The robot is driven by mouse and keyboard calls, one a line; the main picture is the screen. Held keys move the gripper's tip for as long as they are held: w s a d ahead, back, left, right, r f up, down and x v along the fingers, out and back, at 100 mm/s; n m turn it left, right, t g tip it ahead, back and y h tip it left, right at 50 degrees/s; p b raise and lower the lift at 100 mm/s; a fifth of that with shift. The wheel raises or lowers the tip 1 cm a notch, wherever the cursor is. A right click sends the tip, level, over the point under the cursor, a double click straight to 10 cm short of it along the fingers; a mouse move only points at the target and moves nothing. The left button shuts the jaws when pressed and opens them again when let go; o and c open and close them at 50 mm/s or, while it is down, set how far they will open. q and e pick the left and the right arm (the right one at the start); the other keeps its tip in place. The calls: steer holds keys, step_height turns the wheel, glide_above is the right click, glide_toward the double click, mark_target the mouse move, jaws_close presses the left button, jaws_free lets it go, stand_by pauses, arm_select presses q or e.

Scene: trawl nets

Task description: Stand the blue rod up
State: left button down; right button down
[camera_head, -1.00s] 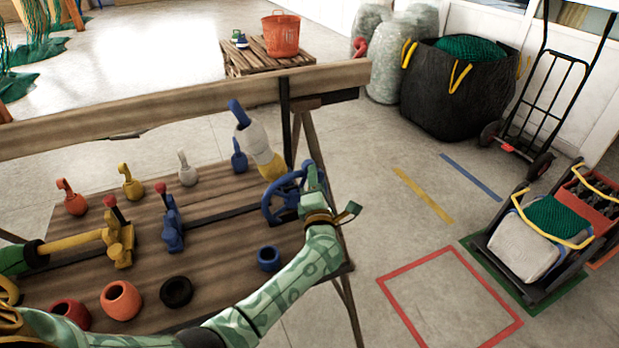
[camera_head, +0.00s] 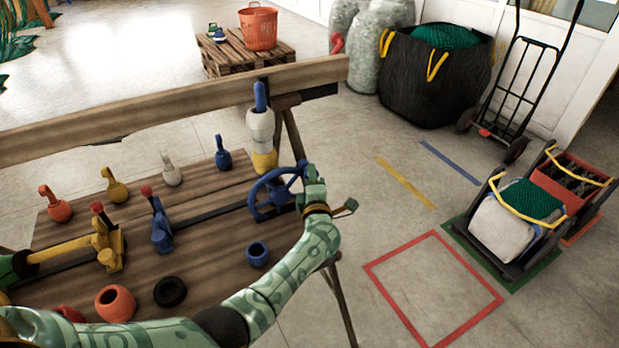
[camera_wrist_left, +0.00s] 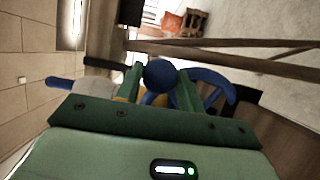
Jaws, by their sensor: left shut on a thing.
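The blue rod (camera_head: 260,97) has a blue tip above a white and a yellow section. It stands close to upright at the bench's far right, behind the blue handwheel (camera_head: 258,196). In the left wrist view the rod's blue tip (camera_wrist_left: 60,83) shows at the left. My left gripper (camera_head: 312,183) is at the right side of the handwheel, shut on its round blue knob (camera_wrist_left: 159,76). The handwheel's rim (camera_wrist_left: 222,82) shows just right of the fingers. A blue lever (camera_head: 161,230) with a red knob stands left of the wheel. My right gripper is not in view.
A yellow bar (camera_head: 62,246) lies at the left of the wooden bench (camera_head: 200,275). Several hooked weights and rings stand on it. A wooden beam (camera_head: 170,108) runs behind. Floor right of the bench is open, with a red square (camera_head: 433,290) and a loaded cart (camera_head: 510,240).

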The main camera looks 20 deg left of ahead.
arm_select(q)
steer(key=shift+d+f, duration=0.1)
steer(key=shift+f, duration=0.05)
stand_by(0.3)
steer(key=c, duration=0.9)
jaws_free()
